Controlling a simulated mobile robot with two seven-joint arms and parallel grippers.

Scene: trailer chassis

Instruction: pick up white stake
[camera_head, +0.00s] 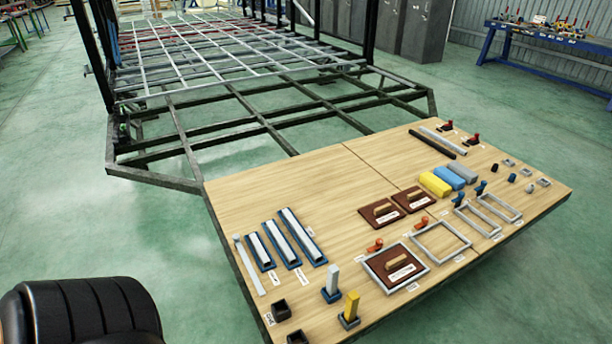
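A white upright post (332,277), which looks like the white stake, stands in a small blue base near the front edge of the wooden table (270,185). A similar yellow post (351,305) stands in a dark base just to its right and nearer to me. Part of my own black arm shows at the lower left, apart from the table. Neither gripper is in view.
Blue trays with white bars (283,244) lie left of the post, and a thin grey strip (249,265) lies beside them. Dark square sockets (281,311) stand at the front-left corner. A framed brown plate (395,265) lies to the right. The table's back left is clear.

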